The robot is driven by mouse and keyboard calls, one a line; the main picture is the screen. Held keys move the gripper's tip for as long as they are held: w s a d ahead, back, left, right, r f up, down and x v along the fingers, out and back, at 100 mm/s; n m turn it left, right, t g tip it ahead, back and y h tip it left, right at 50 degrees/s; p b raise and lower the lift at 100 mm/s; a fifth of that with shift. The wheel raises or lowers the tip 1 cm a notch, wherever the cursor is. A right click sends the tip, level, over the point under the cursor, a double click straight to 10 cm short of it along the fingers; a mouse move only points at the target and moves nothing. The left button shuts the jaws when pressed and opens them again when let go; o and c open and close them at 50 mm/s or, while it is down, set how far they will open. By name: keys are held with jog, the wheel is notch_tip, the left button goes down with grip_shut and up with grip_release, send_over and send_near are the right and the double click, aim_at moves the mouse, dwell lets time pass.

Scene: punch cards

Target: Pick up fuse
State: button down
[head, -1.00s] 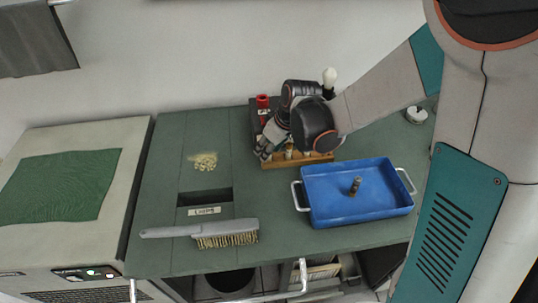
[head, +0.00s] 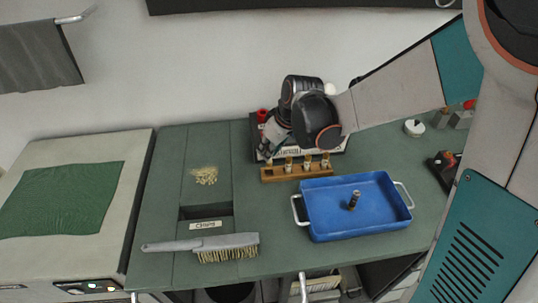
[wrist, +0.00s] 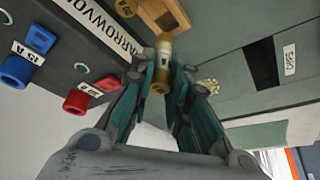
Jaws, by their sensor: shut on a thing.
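In the wrist view my gripper (wrist: 165,78) is shut on a fuse (wrist: 162,62), a small cylinder with brass ends and a pale middle. The wooden rack (wrist: 160,14) shows just beyond it. In the head view my gripper (head: 268,150) is at the left end of the wooden rack (head: 298,173), close above or behind it. Several fuses stand in the rack. The held fuse is hard to make out there. Another small dark cylinder (head: 354,200) stands in the blue tray (head: 320,232).
A dark panel (wrist: 100,45) with red and blue fittings stands behind the rack. A brush (head: 215,243) lies near the bench's front, beside a labelled slot (head: 205,212). Pale crumbs (head: 205,176) lie left of the rack.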

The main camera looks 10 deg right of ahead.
notch_tip(320, 180, up, 15)
jog(key=p, duration=0.4)
jog(key=shift+s+f, duration=0.15)
jog(key=shift+f, duration=0.05)
